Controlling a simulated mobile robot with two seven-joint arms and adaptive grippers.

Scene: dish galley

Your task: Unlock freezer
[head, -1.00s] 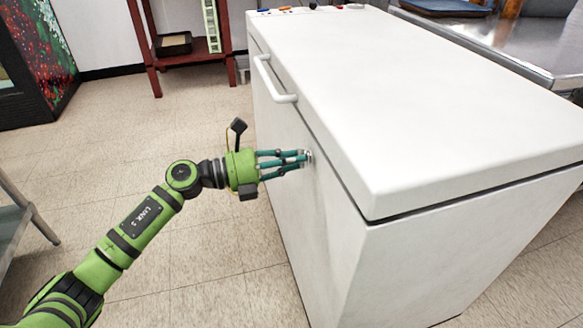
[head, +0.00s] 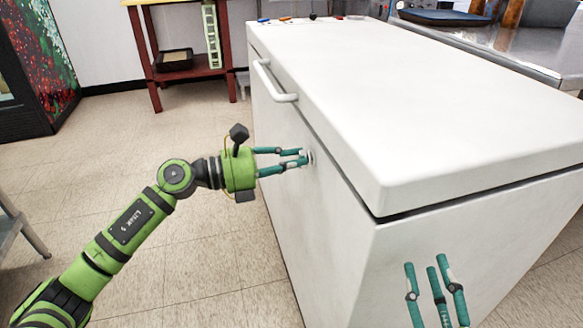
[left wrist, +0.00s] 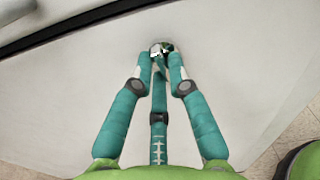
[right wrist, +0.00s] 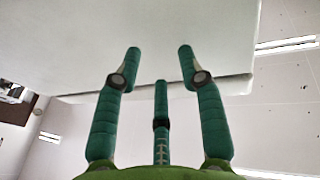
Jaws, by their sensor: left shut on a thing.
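The white chest freezer (head: 430,110) fills the right half of the head view, lid closed. A small round metal lock (head: 309,156) sits on its front face below the lid. My left gripper (head: 302,158) reaches it from the left, its fingertips at the face. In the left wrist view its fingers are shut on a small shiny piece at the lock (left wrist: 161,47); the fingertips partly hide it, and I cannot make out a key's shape. My right gripper (head: 433,272) is at the lower right before the freezer's near side. Its fingers stand apart with nothing between them in the right wrist view (right wrist: 160,60).
A white handle (head: 275,85) sticks out from the freezer front beyond the lock. A red shelf stand (head: 150,55) stands at the back left, and a steel counter (head: 500,45) is behind the freezer. The tiled floor (head: 200,280) left of the freezer is mostly clear.

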